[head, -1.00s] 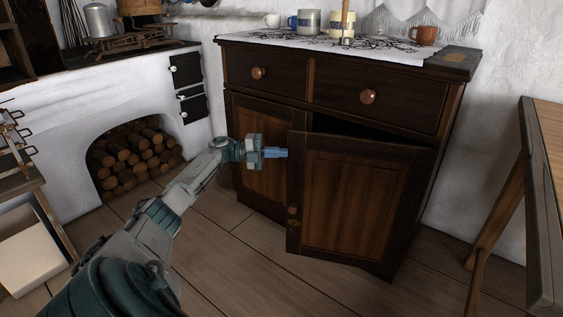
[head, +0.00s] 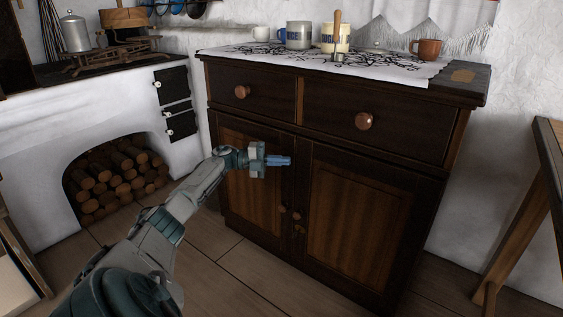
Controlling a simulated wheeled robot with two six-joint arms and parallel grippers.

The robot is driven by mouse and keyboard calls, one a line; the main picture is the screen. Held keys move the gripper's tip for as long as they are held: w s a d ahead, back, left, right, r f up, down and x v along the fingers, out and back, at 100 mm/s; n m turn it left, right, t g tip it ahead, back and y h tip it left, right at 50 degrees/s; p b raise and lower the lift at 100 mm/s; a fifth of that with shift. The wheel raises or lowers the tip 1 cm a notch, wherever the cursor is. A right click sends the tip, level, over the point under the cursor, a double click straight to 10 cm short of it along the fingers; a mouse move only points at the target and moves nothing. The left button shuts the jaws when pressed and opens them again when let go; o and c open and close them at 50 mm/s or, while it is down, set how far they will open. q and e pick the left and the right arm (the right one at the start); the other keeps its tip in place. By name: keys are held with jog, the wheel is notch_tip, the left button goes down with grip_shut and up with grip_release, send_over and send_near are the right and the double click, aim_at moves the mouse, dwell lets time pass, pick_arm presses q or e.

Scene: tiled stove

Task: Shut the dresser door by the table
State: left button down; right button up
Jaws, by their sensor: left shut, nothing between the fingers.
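The dark wooden dresser (head: 400,160) stands against the white wall, with two drawers above two doors. Its right door (head: 352,228), on the side of the table, sits flush in the frame with no gap showing. The left door (head: 250,190) is also shut. The small round knobs of both doors sit side by side near the middle. My left gripper (head: 286,161) is shut and empty, in front of the dresser near the top of the seam between the doors. I cannot tell if its tips touch the wood. My right gripper is out of view.
A wooden table (head: 548,150) stands at the right edge, its leg slanting to the floor. A white stove (head: 110,125) with stacked firewood (head: 115,180) is at the left. Mugs stand on the dresser's cloth (head: 300,60). Bare floor lies in front.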

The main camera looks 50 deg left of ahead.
pick_arm(q)
jog(key=p+v, duration=0.1)
jog(key=v, duration=1)
dwell(0.3)
